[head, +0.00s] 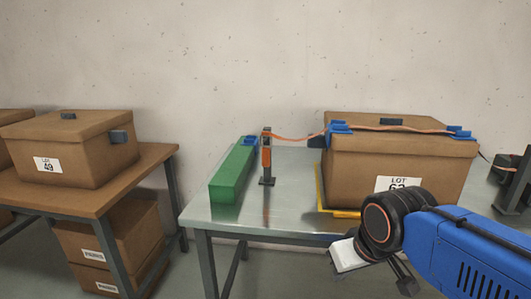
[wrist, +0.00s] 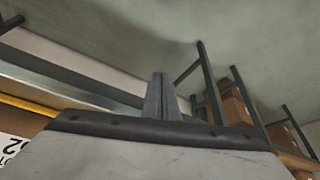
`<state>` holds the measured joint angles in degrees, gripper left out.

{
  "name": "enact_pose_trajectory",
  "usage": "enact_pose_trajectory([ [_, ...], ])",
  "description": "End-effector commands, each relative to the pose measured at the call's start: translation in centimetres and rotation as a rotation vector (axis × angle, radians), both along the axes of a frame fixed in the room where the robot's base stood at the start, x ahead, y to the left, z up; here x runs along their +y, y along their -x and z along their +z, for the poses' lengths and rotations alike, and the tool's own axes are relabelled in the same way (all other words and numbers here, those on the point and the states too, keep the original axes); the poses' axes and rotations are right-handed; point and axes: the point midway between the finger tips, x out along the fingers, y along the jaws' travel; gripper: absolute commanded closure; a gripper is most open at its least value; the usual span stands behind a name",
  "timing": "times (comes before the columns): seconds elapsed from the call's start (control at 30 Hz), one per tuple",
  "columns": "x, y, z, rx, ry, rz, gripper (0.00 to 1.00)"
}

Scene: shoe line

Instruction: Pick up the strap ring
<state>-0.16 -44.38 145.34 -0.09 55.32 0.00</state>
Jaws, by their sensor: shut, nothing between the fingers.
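No separate strap ring can be made out for sure. An orange strap (head: 290,138) runs from a dark post (head: 266,172) on the metal table to the lot box (head: 400,165) and across its lid. An orange piece (head: 266,157) sits on the post, and a small blue piece (head: 250,141) lies beside it on the green block; I cannot tell whether either is the ring. My gripper (wrist: 160,78) shows in the wrist view with its fingers together and empty, pointing towards the floor and table legs.
The metal table (head: 225,212) carries a long green block (head: 232,175) at its left. Blue corner pieces (head: 338,127) hold the strap on the box lid. A wooden table (head: 95,195) with another lot box (head: 70,150) stands left, across a gap. Dark equipment (head: 515,180) stands far right.

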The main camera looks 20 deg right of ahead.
Motion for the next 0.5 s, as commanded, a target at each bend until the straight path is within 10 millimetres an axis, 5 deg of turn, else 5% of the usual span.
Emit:
enact_pose_trajectory([
  [0.23,0.0,0.0,0.0,0.000,0.000,0.000,0.98],
  [0.43,0.1,-1.4,1.7,0.005,-0.001,-0.009,0.50],
  [0.5,0.2,-2.8,3.4,0.009,-0.002,-0.022,0.50],
])
